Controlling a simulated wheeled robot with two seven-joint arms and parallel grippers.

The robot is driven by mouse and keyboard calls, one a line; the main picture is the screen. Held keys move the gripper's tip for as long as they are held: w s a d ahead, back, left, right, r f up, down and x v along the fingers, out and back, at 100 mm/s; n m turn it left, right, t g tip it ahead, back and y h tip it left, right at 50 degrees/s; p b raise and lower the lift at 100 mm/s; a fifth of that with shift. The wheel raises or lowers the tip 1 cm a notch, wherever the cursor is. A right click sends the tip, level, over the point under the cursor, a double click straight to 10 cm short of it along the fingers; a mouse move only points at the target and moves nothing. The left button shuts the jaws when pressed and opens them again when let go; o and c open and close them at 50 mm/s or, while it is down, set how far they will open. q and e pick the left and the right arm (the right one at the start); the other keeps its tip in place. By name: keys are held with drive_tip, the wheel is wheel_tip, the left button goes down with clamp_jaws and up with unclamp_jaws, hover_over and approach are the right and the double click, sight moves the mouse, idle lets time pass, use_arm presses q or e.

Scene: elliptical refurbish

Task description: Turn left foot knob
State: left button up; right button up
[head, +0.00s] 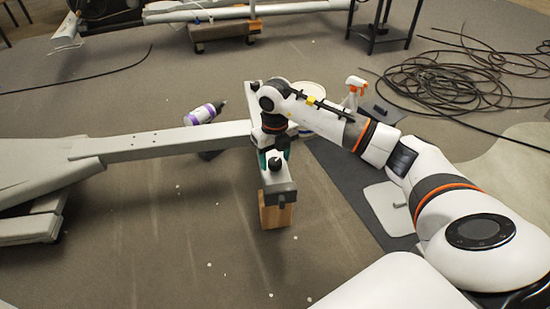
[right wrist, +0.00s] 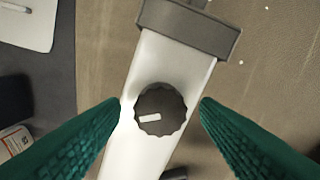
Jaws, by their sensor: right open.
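A black foot knob (head: 275,164) sits on top of the grey cross-foot (head: 279,182) of the elliptical frame, near its near end. In the right wrist view the knob (right wrist: 160,110) is round with a scalloped rim and a pale mark pointing left. My right gripper (right wrist: 160,104) is open, with one teal finger on each side of the knob. Gaps show between the fingertips and the knob, and the height between them is hard to tell. In the head view my right gripper (head: 273,156) is over the foot, partly hidden by its own wrist. My left gripper is out of view.
A wooden block (head: 276,212) is under the foot's near end. The long grey beam (head: 165,143) runs left from the foot. Behind are a white-purple bottle (head: 200,115), a spray bottle (head: 354,92) and coiled black cable (head: 450,85). The near-left floor is clear.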

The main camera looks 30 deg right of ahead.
drive_tip(key=c, duration=1)
